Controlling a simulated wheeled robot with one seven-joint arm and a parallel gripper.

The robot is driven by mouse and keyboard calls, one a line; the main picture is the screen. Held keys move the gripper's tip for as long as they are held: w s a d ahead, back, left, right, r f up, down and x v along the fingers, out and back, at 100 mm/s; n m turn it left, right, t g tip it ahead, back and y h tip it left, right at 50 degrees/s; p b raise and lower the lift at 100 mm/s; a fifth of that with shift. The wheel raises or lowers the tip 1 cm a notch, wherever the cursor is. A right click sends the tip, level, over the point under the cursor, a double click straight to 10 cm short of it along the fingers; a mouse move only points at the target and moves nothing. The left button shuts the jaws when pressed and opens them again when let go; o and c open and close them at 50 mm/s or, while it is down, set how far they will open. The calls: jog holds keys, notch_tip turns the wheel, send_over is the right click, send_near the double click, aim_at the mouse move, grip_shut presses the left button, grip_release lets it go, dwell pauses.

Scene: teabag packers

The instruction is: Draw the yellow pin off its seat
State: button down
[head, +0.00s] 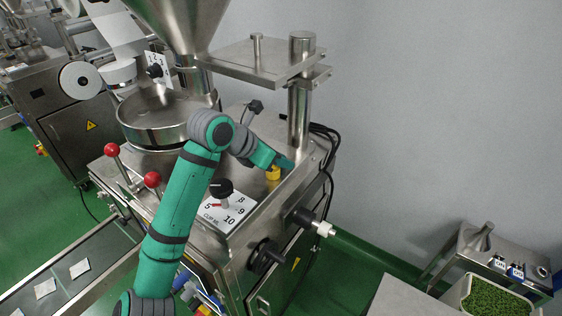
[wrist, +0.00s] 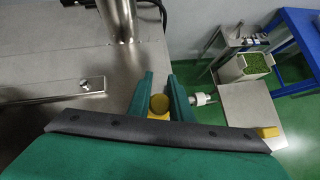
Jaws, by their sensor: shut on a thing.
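The yellow pin (head: 273,174) shows at the right part of the steel machine's top in the head view, just under my gripper (head: 284,163). In the wrist view the round yellow head of the pin (wrist: 159,103) lies between the two green fingers of my gripper (wrist: 160,92). The gripper is shut on the pin. A yellow part also shows just below the round head. The pin's lower end and its seat are hidden, so I cannot tell how deep it sits.
A steel post (head: 299,100) rises behind my gripper. A dial with a black knob (head: 220,188) and red-balled levers (head: 152,180) lie to the left. A black handwheel (head: 266,255) is on the machine's side. A bin of green pieces (head: 490,300) stands at lower right.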

jog(key=shift+a+r, duration=0.1)
jog(key=shift+r, duration=0.3)
jog(key=s+a+r, duration=0.1)
jog(key=r, duration=0.1)
jog(key=s+a+r, duration=0.1)
jog(key=r, duration=0.1)
jog(key=s+a+r, duration=0.1)
jog(key=r, duration=0.2)
jog(key=shift+s+r, duration=0.1)
jog(key=shift+s, duration=0.1)
jog(key=s+a+r, duration=0.4)
jog(key=s+a, duration=0.2)
jog(key=s, duration=0.1)
jog(key=shift+r, duration=0.3)
jog(key=shift+s+d, duration=0.15)
jog(key=shift+d, duration=0.05)
